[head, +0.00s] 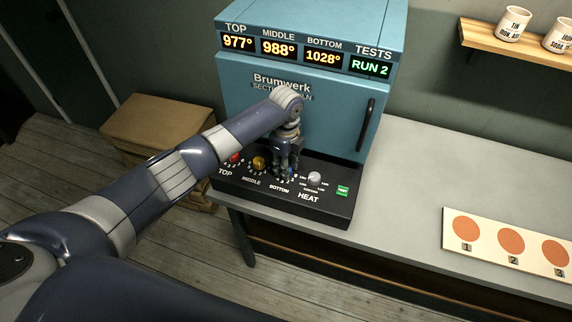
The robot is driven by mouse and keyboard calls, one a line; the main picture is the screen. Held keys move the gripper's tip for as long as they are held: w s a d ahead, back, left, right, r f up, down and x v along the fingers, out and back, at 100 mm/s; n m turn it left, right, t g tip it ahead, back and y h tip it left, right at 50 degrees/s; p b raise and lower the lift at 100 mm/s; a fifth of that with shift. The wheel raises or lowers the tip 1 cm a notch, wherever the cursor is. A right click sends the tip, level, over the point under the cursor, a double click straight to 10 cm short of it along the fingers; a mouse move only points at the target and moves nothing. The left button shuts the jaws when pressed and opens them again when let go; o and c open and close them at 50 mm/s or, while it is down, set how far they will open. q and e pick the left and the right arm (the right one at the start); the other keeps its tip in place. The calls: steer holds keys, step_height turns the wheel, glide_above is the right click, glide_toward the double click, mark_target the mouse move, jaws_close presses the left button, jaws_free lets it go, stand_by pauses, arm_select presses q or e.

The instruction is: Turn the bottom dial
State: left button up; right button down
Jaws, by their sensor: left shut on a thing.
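The bottom dial (284,176), with blue showing, is on the black control panel (318,206) at the front of the teal kiln (325,105). My left gripper (287,170) points down at it and is shut on it, hiding most of it. The red top dial (235,158), the yellow middle dial (259,163) and the grey heat dial (314,179) are beside it. The displays read top 977°, middle 988°, bottom 1028° and tests RUN 2. My right gripper is not in view.
A green button (342,190) is at the panel's right end. The grey table (430,170) is clear to the right, up to a board (490,254) with numbered orange discs. Cups (513,24) stand on a wall shelf (500,50). A cardboard box (160,125) is at left.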

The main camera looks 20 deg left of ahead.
arm_select(q)
steer(key=shift+r, duration=0.1)
stand_by(0.3)
steer(key=o, duration=1.1)
steer(key=shift+r, duration=0.25)
step_height(320, 180, up, 11)
steer(key=shift+r, duration=0.2)
